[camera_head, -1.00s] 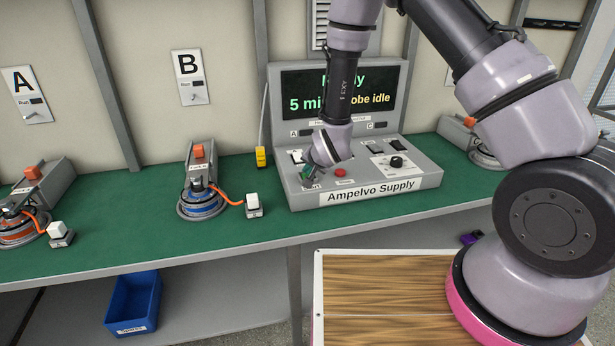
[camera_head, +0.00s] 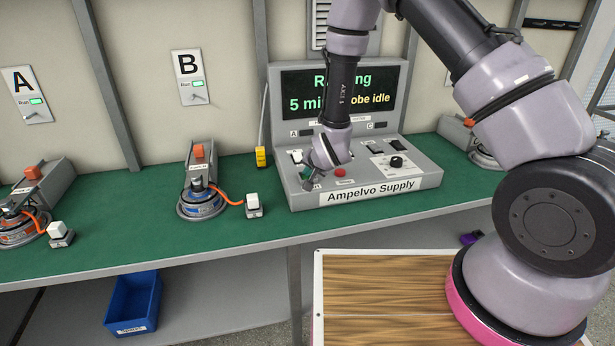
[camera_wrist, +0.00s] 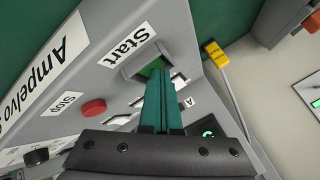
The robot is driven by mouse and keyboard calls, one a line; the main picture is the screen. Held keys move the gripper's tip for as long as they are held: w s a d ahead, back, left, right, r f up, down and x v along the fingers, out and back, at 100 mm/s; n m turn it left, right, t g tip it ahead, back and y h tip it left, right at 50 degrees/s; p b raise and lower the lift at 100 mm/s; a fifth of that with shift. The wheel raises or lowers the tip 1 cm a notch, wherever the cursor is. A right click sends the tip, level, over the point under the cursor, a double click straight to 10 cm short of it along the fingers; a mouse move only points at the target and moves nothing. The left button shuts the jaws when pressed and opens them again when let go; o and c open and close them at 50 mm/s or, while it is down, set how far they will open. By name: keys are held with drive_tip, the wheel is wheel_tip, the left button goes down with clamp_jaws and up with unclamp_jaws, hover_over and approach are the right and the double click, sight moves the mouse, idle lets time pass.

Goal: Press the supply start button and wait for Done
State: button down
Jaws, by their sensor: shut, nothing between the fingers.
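The grey Ampelvo Supply console (camera_head: 420,180) stands on the green bench. Its screen (camera_head: 388,82) is partly covered by my arm; the top line reads "R…ing", with "5 min" and "obe idle" below. In the wrist view the green start button (camera_wrist: 150,67) sits in a recess beside the "Start" label (camera_wrist: 128,42). My gripper (camera_wrist: 160,76) is shut and empty, its teal fingers over the button's edge; I cannot tell whether they touch it. In the head view my gripper (camera_head: 309,184) is at the console's front left. The run lamps on panel A (camera_head: 36,101) and panel B (camera_head: 197,84) glow green.
The red stop button (camera_head: 340,172) is close beside my gripper, with a black knob (camera_head: 396,162) farther right. A yellow block (camera_head: 261,157) stands beside the console.

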drive_tip(key=shift+r, duration=0.85)
drive_tip(key=shift+r, duration=2.5)
